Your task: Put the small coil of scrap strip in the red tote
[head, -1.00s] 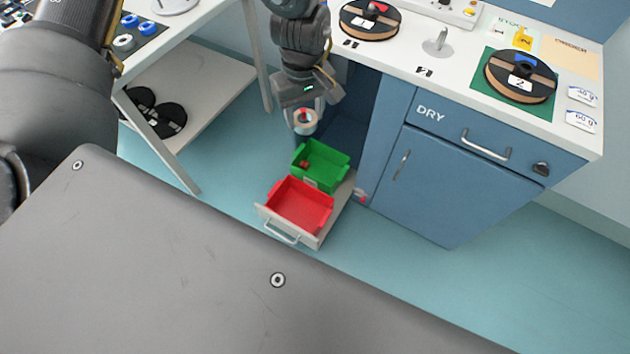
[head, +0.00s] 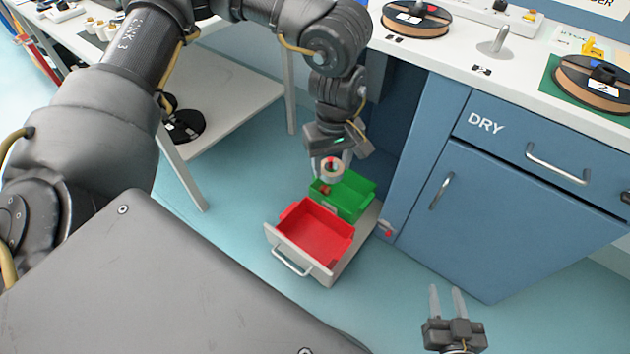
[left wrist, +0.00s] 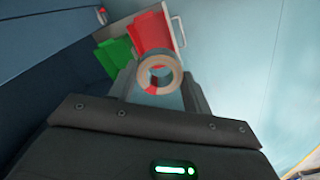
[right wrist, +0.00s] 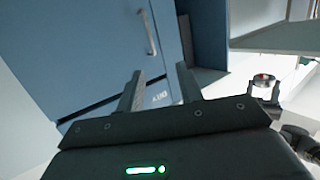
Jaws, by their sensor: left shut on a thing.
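The small coil of scrap strip (head: 332,168) is a pale ring with a red patch. My left gripper (head: 330,162) is shut on it and holds it in the air above the green tote. The left wrist view shows the coil (left wrist: 159,75) between the fingertips. The red tote (head: 314,232) sits in a pulled-out drawer, in front of the green tote (head: 352,196). The red tote (left wrist: 152,33) also shows beyond the coil in the left wrist view. My right gripper (head: 447,301) is open and empty, low in front of the blue cabinet.
The pale drawer (head: 290,245) has a handle at its front. The blue cabinet (head: 500,210) marked DRY stands at the right. A white side table (head: 235,100) with dark reels on its lower shelf is at the left. Something small and reddish lies in the green tote.

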